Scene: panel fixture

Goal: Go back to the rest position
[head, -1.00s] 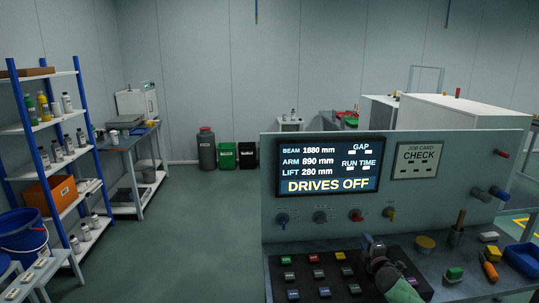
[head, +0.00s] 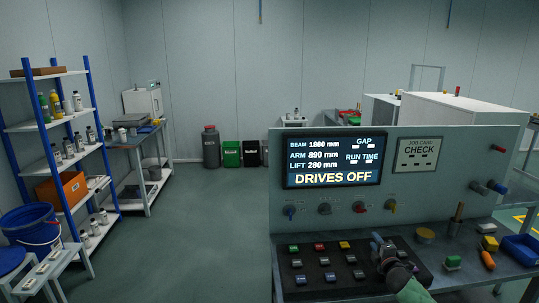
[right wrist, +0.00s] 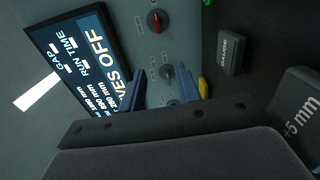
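My right gripper (head: 382,243) is over the right part of the dark key block on the sloping console. In the right wrist view its two blue-grey fingers (right wrist: 163,92) stand apart, with panel showing between them and nothing held. A yellow knob (right wrist: 203,87) shows just beside one finger there. My left gripper is in neither view. The console panel (head: 456,160) carries a screen (head: 334,160) reading "DRIVES OFF". The key block (head: 287,264) has several coloured and dark keys, some hidden by my right gripper and arm.
A row of knobs (head: 324,208) runs below the screen. On the console's right lie a green block (head: 453,262), an orange piece (head: 487,260) and a blue tray (head: 522,247). A shelf rack (head: 60,125) and a workbench (head: 138,145) stand at left. The floor between is clear.

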